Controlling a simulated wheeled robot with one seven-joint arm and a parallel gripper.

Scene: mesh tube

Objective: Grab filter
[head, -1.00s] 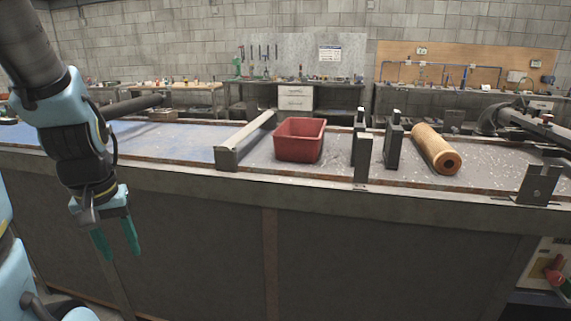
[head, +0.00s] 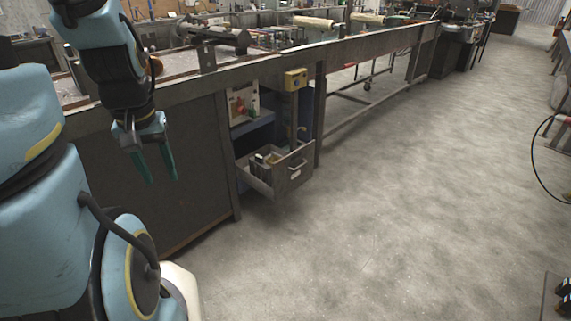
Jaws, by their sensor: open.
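My gripper (head: 162,180) hangs at the left of the head view, fingers down, in front of the workbench's (head: 160,170) dark front panel. Its two green fingers are apart, with nothing between them. No whole filter can be made out. A small tan rounded piece (head: 156,66) shows beside my arm on the bench top. It may be the end of the tan cylinder seen earlier, but my arm hides most of that spot.
An open grey drawer (head: 292,174) with items inside sticks out below the bench, right of my gripper.

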